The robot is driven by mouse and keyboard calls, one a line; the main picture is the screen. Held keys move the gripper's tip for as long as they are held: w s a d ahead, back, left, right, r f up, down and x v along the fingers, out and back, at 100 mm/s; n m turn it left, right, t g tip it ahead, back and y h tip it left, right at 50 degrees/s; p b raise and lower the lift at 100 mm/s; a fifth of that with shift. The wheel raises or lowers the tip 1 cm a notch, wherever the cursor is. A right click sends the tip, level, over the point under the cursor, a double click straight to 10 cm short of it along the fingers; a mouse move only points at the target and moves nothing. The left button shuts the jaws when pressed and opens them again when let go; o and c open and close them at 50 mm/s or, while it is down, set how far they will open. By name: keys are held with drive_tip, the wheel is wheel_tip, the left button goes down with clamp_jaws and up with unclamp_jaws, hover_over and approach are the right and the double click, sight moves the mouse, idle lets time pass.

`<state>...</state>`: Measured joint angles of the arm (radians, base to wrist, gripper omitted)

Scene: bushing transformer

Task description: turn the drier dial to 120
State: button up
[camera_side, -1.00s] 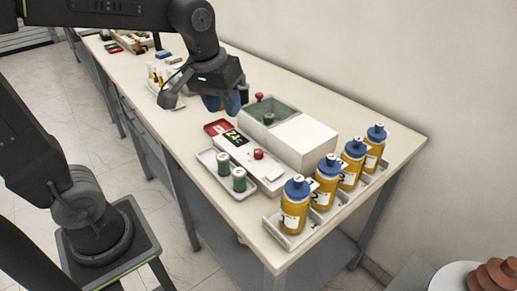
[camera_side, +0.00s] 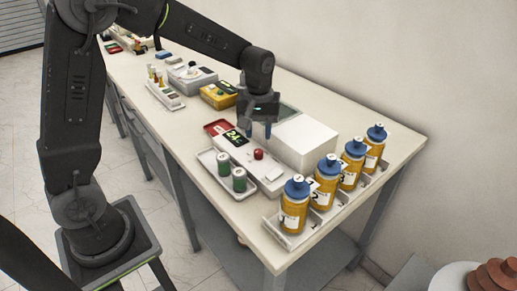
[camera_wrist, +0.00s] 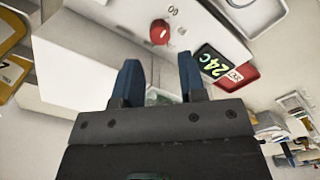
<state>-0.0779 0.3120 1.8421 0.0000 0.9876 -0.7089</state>
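The drier is a long low white box (camera_side: 238,154) with a red dial (camera_side: 258,154) on top and a dark display (camera_side: 235,138) with green digits. In the wrist view, the red dial (camera_wrist: 160,32) bears a small white mark and lies beyond the fingertips. The display (camera_wrist: 213,64) there reads about 24C. My gripper (camera_side: 258,132) is above the bench, just behind the dial in the side view. In the wrist view my gripper (camera_wrist: 160,72) has its two blue fingers apart with nothing held. The fingers do not touch the dial.
Several blue-capped yellow bottles (camera_side: 325,178) stand at right. A yellow box (camera_side: 218,96) and a red tray (camera_side: 215,127) are to the left.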

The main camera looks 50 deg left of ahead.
sight(259, 151)
wheel_tip(259, 151, down, 6)
drive_tip(key=shift+f, duration=0.15)
idle(0.3)
drive_tip(key=c, duration=0.7)
drive_tip(key=shift+o, duration=0.2)
drive_tip(key=m, duration=0.6)
drive_tip(key=shift+m, duration=0.3)
drive_tip(key=m, duration=0.6)
